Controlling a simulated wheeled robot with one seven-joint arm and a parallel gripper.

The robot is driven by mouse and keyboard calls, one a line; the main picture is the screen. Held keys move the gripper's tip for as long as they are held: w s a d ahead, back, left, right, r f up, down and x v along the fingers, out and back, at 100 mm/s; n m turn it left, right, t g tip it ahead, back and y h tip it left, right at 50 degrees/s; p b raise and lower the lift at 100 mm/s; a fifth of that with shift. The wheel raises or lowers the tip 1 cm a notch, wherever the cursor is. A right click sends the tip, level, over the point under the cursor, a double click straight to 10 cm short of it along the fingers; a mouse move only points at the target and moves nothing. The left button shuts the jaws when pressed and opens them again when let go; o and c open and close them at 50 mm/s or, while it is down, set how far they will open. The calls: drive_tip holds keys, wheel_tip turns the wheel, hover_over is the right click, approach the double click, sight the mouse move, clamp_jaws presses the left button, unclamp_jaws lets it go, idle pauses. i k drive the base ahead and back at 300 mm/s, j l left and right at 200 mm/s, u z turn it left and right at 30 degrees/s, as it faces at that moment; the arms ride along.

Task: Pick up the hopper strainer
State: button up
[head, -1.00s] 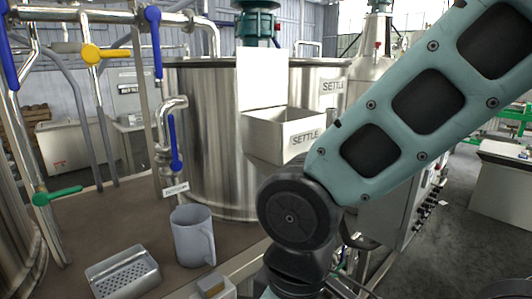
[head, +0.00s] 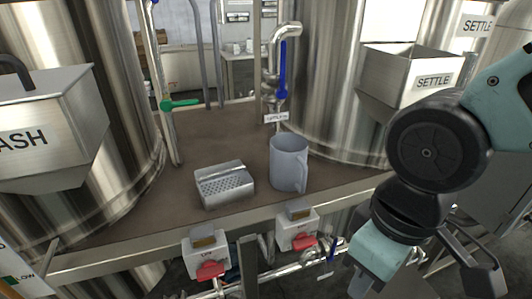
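A metal box with a perforated, sloping face (head: 224,187), which looks like the hopper strainer, sits on the brown deck (head: 200,142) near its front edge. It stands just left of a grey mug (head: 288,164), with a small gap between them. Nothing touches it from above. My arm is folded at the right side of the head view, well apart from the box.
Steel tanks stand left and right of the deck, with open hoppers marked ASH (head: 40,132) and SETTLE (head: 408,78). A tap with a blue handle (head: 283,68) and a green-handled pipe (head: 180,103) rise behind. Red-handled switch boxes (head: 207,252) hang along the front edge.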

sight(219, 185)
drive_tip(key=i+j+u, duration=0.1)
drive_tip(key=u, duration=0.3)
drive_tip(key=i+j+u, duration=0.1)
drive_tip(key=u, duration=0.25)
drive_tip(key=i+j+u, duration=0.15)
drive_tip(key=u, duration=0.25)
